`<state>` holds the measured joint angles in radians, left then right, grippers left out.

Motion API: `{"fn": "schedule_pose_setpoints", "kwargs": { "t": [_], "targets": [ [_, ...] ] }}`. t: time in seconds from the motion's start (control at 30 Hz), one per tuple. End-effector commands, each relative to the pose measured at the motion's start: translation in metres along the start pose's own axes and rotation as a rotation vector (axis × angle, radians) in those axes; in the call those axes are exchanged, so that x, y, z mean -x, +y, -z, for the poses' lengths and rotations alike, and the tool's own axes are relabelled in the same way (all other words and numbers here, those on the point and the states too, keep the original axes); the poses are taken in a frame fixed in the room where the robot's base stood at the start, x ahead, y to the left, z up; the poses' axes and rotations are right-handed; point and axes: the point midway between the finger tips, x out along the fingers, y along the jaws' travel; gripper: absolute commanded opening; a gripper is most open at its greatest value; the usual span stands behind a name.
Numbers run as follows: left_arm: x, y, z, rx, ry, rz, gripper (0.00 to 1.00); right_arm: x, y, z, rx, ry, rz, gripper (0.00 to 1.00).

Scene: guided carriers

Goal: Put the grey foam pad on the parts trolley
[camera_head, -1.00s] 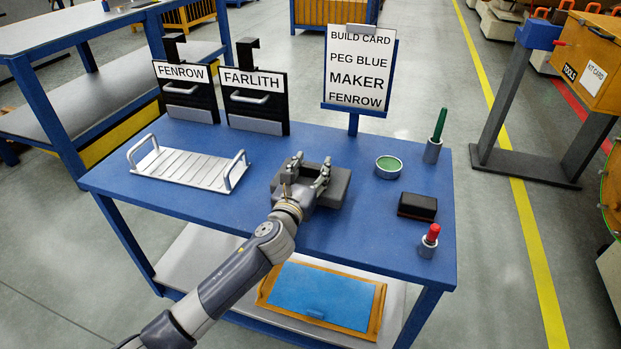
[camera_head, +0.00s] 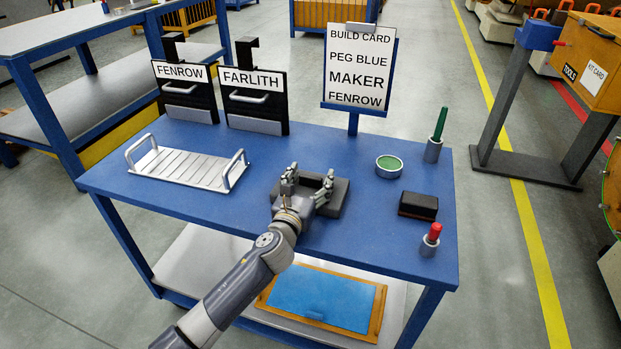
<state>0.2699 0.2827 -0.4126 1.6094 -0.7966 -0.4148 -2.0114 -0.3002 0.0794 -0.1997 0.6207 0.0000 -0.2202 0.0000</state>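The grey foam pad (camera_head: 340,196) is a dark grey block lying on the blue top (camera_head: 240,224) of the trolley-like table, right of the silver tray. My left gripper (camera_head: 308,183) is over the near part of the pad. Its two fingers stand spread apart, and I see nothing pinched between them. The hand and fingers hide part of the pad, so I cannot tell if they touch it. My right gripper is not in view.
A silver tray with handles (camera_head: 188,166) is at left. The FENROW (camera_head: 190,99) and FARLITH (camera_head: 258,102) holders and a build card (camera_head: 358,70) stand at the back. A green bowl (camera_head: 389,166), black block (camera_head: 418,206), green peg (camera_head: 440,124) and red peg (camera_head: 434,233) are at right.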

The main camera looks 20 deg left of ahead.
Motion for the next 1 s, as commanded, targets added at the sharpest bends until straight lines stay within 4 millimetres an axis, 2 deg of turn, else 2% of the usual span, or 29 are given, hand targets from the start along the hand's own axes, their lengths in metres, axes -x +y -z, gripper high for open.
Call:
{"fn": "schedule_pose_setpoints", "kwargs": {
  "t": [0.23, 0.33, 0.8, 1.0],
  "targets": [
    [0.001, 0.000, -0.004, -0.001, 0.000, 0.000, 0.68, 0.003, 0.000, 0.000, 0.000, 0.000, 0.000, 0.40],
    [0.010, 0.000, -0.002, -0.001, 0.000, 0.001, 0.68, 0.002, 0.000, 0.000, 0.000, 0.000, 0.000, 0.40],
    [0.095, 0.000, -0.002, 0.000, 0.001, 0.002, 0.68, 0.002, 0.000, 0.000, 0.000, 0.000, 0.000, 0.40],
    [0.115, 0.000, -0.002, -0.001, 0.000, -0.001, 0.68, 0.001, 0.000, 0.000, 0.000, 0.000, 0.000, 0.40]
  ]
}}
